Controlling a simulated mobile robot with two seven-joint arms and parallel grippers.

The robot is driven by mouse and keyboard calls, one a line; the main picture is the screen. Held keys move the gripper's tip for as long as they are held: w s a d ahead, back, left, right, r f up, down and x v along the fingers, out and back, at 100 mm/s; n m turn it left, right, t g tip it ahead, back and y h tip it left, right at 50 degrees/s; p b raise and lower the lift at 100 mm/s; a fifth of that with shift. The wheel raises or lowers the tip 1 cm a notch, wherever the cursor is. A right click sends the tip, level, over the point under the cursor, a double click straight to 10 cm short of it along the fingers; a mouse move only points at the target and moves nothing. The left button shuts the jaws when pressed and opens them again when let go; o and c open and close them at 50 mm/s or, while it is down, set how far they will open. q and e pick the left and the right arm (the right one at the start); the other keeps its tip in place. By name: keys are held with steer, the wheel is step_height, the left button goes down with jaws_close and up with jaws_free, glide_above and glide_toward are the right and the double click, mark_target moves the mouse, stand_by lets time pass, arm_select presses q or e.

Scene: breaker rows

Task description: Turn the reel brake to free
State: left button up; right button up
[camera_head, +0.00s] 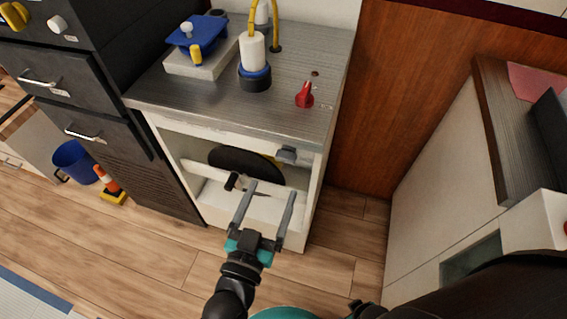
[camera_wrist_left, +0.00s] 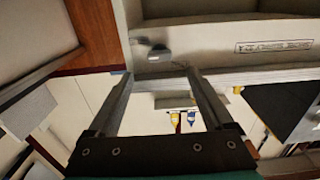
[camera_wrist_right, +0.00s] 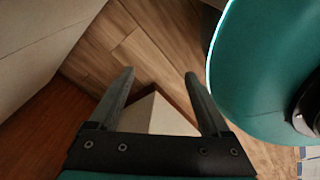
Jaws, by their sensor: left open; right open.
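A dark reel (camera_head: 238,160) with a yellow edge sits inside the open white cabinet (camera_head: 310,188), partly hidden. A small grey block-like handle (camera_head: 288,155) is on the cabinet front under the countertop; a grey block also shows in the left wrist view (camera_wrist_left: 158,54). I cannot tell for certain which part is the brake. My left gripper (camera_head: 270,191) is open and empty in front of the cabinet, below the grey handle. My right gripper (camera_wrist_right: 159,76) is open and empty over the floor.
The countertop (camera_head: 330,60) holds a white cylinder (camera_head: 252,52) with a yellow cable and a blue-topped box (camera_head: 200,55). Dark drawers (camera_head: 85,130) stand left, a white cabinet (camera_head: 435,180) right. A blue bucket (camera_head: 75,160) is on the floor.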

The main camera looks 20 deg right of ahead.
mark_target(284, 161)
arm_select(q)
steer(key=b+x, duration=0.1)
steer(key=x, duration=0.6)
steer(key=shift+w+d+f+b, duration=0.15)
steer(key=shift+w+b, duration=0.1)
steer(key=shift+b, duration=0.15)
steer(key=shift+w+d, duration=0.3)
steer(key=shift+w, duration=0.1)
arm_select(e)
steer(key=w+a+r, duration=0.1)
steer(key=w+a, duration=0.2)
steer(key=w, duration=0.3)
steer(key=shift+w+r, duration=0.15)
steer(key=shift+r, duration=0.15)
arm_select(q)
jaws_close()
